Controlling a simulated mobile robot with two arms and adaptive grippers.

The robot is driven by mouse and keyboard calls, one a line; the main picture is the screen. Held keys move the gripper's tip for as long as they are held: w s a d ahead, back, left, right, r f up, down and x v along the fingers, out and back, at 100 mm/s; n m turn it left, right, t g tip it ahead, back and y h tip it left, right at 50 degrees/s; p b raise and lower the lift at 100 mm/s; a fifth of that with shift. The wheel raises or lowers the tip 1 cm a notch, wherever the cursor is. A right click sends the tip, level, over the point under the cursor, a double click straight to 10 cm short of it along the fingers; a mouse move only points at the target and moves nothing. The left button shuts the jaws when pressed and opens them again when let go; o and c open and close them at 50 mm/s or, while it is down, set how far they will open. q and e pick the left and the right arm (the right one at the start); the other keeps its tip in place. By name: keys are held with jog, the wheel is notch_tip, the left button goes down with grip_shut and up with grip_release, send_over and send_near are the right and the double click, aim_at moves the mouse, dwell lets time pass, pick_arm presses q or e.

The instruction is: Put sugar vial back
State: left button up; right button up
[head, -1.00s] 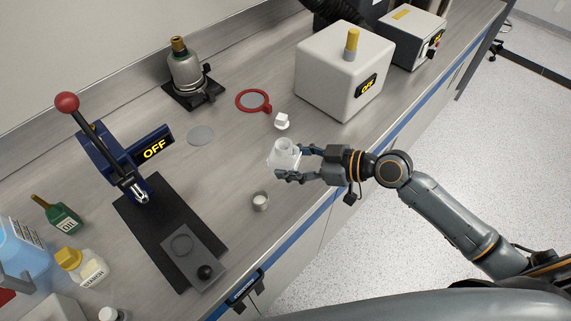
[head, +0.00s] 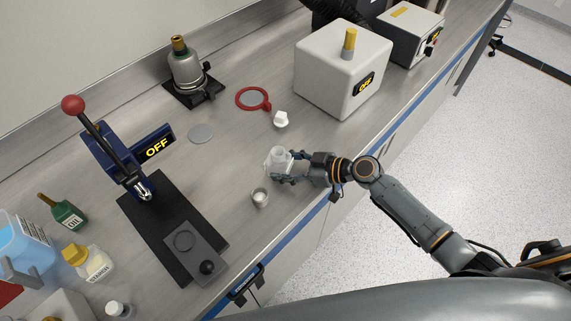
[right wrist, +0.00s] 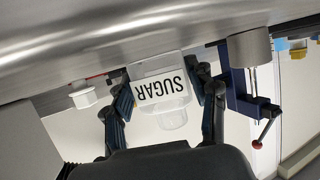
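The sugar vial (head: 279,160) is a clear, open-topped container with a label reading SUGAR, upside down in the right wrist view (right wrist: 160,88). My right gripper (head: 288,168) has its fingers closed on both sides of the vial. The vial is upright at the bench surface; I cannot tell whether its base touches. A white cap (head: 281,119) lies on the bench behind it, and also shows in the right wrist view (right wrist: 83,97). My left gripper is not in view.
A blue press (head: 125,165) with a black base is to the left. A starch bottle (head: 92,263) and green oil bottle (head: 67,214) stand farther left. A white box (head: 342,75) stands behind right.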

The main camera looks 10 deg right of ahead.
jog(key=shift+o, duration=1.4)
jog(key=shift+d, duration=0.1)
jog(key=b+v, duration=0.4)
jog(key=v, duration=0.7)
jog(key=shift+s+f, duration=0.1)
jog(key=shift+f, duration=0.05)
jog(key=shift+s+d+r, duration=0.15)
jog(key=shift+d+r, duration=0.15)
jog(key=shift+r, duration=0.05)
